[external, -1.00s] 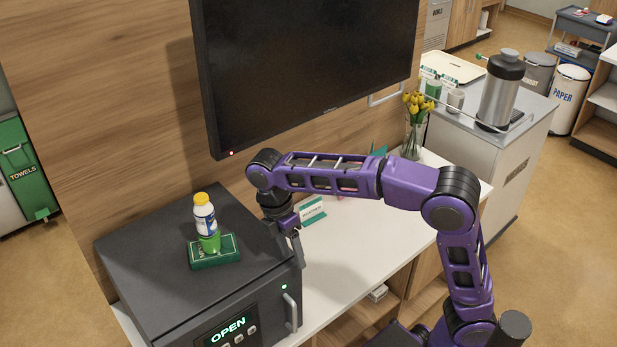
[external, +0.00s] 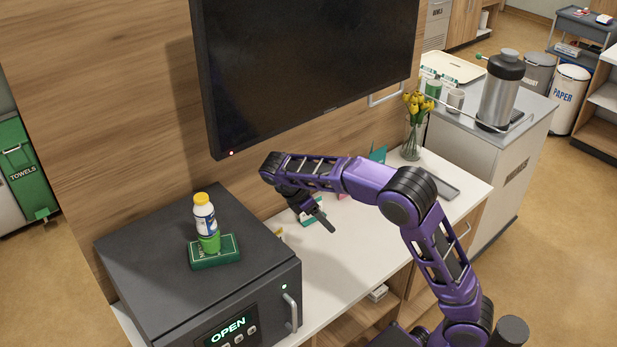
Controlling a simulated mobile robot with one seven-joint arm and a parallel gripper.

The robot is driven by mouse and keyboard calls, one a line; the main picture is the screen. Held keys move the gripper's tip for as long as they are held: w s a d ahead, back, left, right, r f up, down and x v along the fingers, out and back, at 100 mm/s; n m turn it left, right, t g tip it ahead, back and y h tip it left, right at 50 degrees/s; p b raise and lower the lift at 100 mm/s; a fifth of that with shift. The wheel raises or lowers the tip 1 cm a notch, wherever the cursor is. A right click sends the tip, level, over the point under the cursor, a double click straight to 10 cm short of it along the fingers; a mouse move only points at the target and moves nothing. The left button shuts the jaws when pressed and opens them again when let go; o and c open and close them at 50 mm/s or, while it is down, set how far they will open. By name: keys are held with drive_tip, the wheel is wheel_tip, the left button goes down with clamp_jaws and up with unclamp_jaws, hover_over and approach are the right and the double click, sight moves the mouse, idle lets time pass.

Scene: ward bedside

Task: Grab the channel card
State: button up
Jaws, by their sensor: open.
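A small white and green card (external: 303,217) stands on the white counter below the wall screen, right of the black safe. It may be the channel card, but its print is too small to read. My gripper (external: 328,222) is open, tilted down to the right, and in front of the card in this view. It hides much of the card. I cannot tell whether the gripper touches it. No object shows between the fingers.
The black safe (external: 150,250) bears a bottle (external: 205,218) on a green box (external: 227,252). A teal item (external: 378,153), a vase of yellow flowers (external: 415,135) and a dark flat device (external: 440,184) are farther right. The front of the counter (external: 350,250) is clear.

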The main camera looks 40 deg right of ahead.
drive_tip(key=w+d+f+n+t+h, duration=0.2)
drive_tip(key=w+d+f+h, duration=0.15)
drive_tip(key=w, duration=0.35)
drive_tip(key=w+d+f+n+t+h, duration=0.1)
drive_tip(key=w+d+f+t+h, duration=0.1)
drive_tip(key=w+d, duration=0.35)
drive_tip(key=n+t+h+p, duration=0.1)
drive_tip(key=n+t+h, duration=0.1)
drive_tip(key=n+t, duration=0.2)
hover_over(304, 216)
drive_tip(key=a, duration=0.2)
wheel_tip(304, 216, down, 5)
drive_tip(key=shift+n, duration=0.3)
drive_tip(key=f, duration=0.6)
drive_tip(key=shift+s+f+b, duration=0.3)
drive_tip(key=shift+s, duration=0.1)
drive_tip(key=shift+f+x, duration=0.2)
drive_tip(key=shift+x, duration=1)
drive_tip(key=shift+w+d+f+y, duration=0.1)
drive_tip(key=shift+w+d+y, duration=0.1)
drive_tip(key=shift+d+y, duration=0.1)
clamp_jaws()
drive_tip(key=shift+s+a+f, duration=0.1)
